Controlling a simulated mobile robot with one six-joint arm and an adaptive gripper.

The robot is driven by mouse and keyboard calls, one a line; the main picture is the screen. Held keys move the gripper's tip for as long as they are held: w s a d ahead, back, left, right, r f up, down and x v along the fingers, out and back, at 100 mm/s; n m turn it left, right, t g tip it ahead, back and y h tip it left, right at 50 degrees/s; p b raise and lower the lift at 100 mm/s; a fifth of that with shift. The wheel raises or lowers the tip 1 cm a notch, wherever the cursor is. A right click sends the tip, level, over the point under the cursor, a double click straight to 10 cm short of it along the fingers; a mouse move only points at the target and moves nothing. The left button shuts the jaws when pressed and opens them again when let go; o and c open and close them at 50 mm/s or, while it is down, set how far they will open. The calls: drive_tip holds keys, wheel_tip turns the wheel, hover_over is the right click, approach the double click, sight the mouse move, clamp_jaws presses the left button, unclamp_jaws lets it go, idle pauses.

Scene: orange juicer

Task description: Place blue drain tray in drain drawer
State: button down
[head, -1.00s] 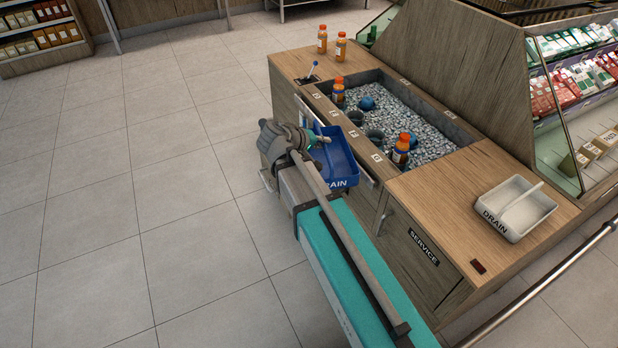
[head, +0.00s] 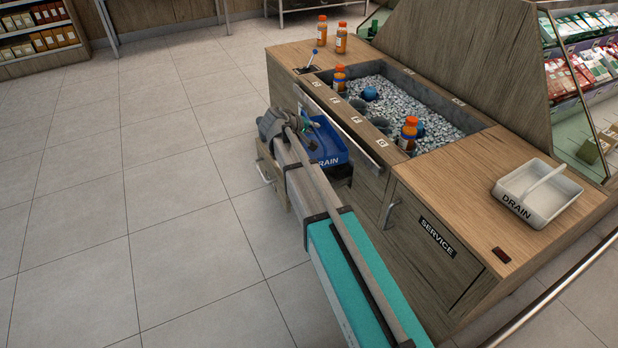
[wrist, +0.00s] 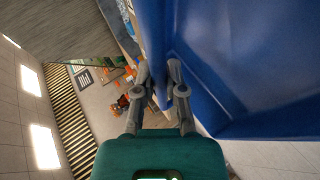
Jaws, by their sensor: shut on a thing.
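The blue drain tray (head: 332,148), marked DRAIN, is at the front of the wooden counter in the head view. It is over or partly inside the pulled-out drain drawer (head: 268,168); I cannot tell whether it touches the drawer floor. My gripper (head: 304,124) is at the tray's left side. In the wrist view, my gripper's fingers (wrist: 160,88) are shut on the tray's wall, and the blue tray (wrist: 245,65) fills the right side. My arm hides part of the drawer in the head view.
A white DRAIN tray (head: 538,192) stands on the counter's right end. The SERVICE door (head: 430,240) is shut. Orange bottles (head: 408,133) stand in and beside the gravel-like bed (head: 440,120). Open floor (head: 110,220) lies to the left.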

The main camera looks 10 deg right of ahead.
drive_tip(key=w+d+f+n+t+b, duration=0.1)
drive_tip(key=w+f+b, duration=1.1)
drive_tip(key=w+f, duration=0.1)
drive_tip(key=shift+w+d+n+y, duration=0.3)
drive_tip(key=shift+w+y, duration=0.1)
drive_tip(key=shift+w, duration=0.4)
drive_tip(key=shift+f, duration=0.2)
wheel_tip(320, 180, down, 6)
drive_tip(key=b, duration=0.6)
drive_tip(key=shift+f+b, duration=1.9)
drive_tip(key=shift+b, duration=0.15)
drive_tip(key=shift+f, duration=0.1)
drive_tip(key=c, duration=0.7)
unclamp_jaws()
